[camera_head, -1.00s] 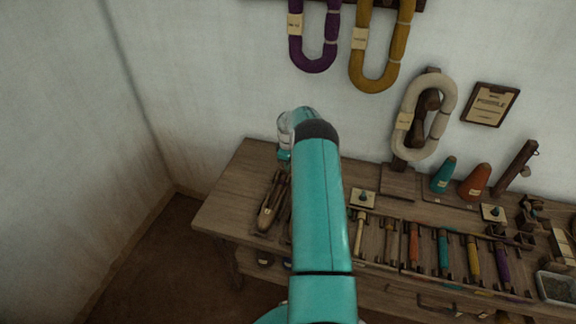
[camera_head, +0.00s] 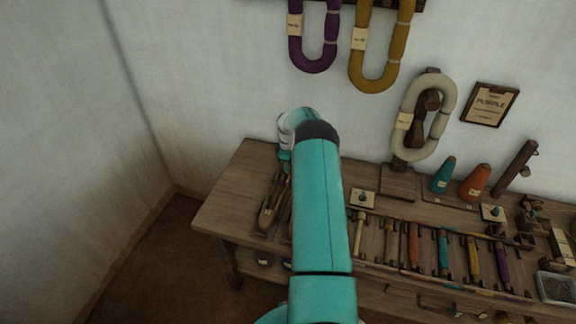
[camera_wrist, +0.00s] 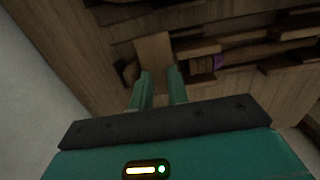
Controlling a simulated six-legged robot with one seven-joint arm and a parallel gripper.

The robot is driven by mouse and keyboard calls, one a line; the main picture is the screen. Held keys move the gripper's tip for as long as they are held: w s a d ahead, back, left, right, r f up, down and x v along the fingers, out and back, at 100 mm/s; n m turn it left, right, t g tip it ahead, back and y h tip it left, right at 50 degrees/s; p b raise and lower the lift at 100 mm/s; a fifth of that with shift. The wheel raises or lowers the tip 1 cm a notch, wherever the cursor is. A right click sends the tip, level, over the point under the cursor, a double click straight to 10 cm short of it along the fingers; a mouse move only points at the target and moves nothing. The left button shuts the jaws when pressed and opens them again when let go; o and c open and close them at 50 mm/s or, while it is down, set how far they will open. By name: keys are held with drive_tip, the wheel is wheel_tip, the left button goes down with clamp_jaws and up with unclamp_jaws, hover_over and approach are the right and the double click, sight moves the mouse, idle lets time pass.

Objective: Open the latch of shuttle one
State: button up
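Long wooden shuttles (camera_head: 269,207) lie side by side at the left end of the wooden bench in the head view, partly hidden by my arm. I cannot tell which is shuttle one, and no latch can be made out. In the wrist view, shuttle bodies (camera_wrist: 200,47) run off to the right, one with a purple part (camera_wrist: 219,62). My gripper (camera_wrist: 157,80) points at the bench, its two green fingers apart with nothing visibly held between them. A pale wooden block (camera_wrist: 153,47) shows just beyond the fingertips. In the head view my gripper is mostly hidden behind my arm.
The bench (camera_head: 228,207) has bare wood at its left end. Yarn hanks (camera_head: 313,40) hang on the wall behind. A wall closes the left side.

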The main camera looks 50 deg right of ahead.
wheel_tip(320, 180, up, 14)
idle(0.6)
drive_tip(key=shift+f, duration=0.1)
